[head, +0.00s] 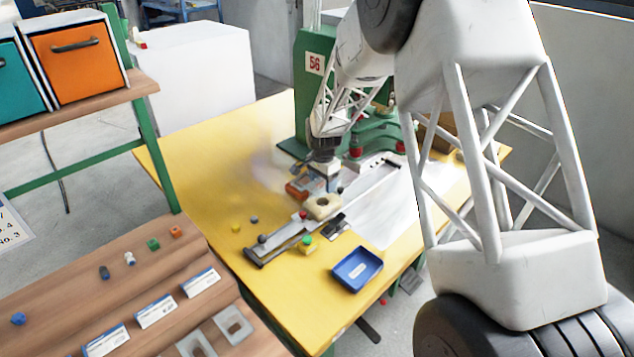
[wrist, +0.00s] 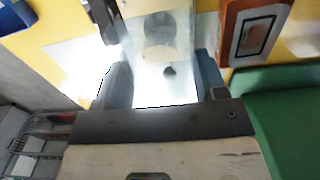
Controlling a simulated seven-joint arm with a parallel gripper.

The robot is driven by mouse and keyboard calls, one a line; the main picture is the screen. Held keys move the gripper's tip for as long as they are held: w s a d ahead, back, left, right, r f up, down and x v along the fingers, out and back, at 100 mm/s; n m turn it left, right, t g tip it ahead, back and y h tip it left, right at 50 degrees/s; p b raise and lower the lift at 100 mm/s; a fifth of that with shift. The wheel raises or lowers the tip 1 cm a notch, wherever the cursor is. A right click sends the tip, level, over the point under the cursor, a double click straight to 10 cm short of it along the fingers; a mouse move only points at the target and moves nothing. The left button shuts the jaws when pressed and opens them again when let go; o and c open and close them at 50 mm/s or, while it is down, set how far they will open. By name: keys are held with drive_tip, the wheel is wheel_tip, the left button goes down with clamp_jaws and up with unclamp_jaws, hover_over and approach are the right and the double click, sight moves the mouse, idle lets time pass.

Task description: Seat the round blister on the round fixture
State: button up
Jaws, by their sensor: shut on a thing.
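My gripper (head: 327,178) is low over the work table, just behind and above a cream block with a round recess (head: 322,207), which looks like the round fixture. In the wrist view my gripper's two fingers (wrist: 164,84) are closed on a pale, see-through sheet-like thing (wrist: 182,50), seemingly the round blister. A greyish round shape shows through or beyond it; glare washes out its near part. I cannot tell whether the blister touches the fixture. In the head view the blister is too small and too covered by the gripper to make out.
An orange-framed block (head: 298,189) stands close left of my gripper; it also shows in the wrist view (wrist: 258,28). The fixture sits on a metal rail (head: 283,238). A blue tray (head: 357,270) lies in front. A green press (head: 313,85) stands behind.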

drive_tip(key=shift+f, duration=0.2)
drive_tip(key=shift+f, duration=1.55)
drive_tip(key=shift+f, duration=1.4)
idle(1.6)
drive_tip(key=o, duration=0.8)
drive_tip(key=shift+o, duration=0.2)
drive_tip(key=shift+c, duration=0.4)
drive_tip(key=c, duration=0.3)
drive_tip(key=shift+c, duration=0.2)
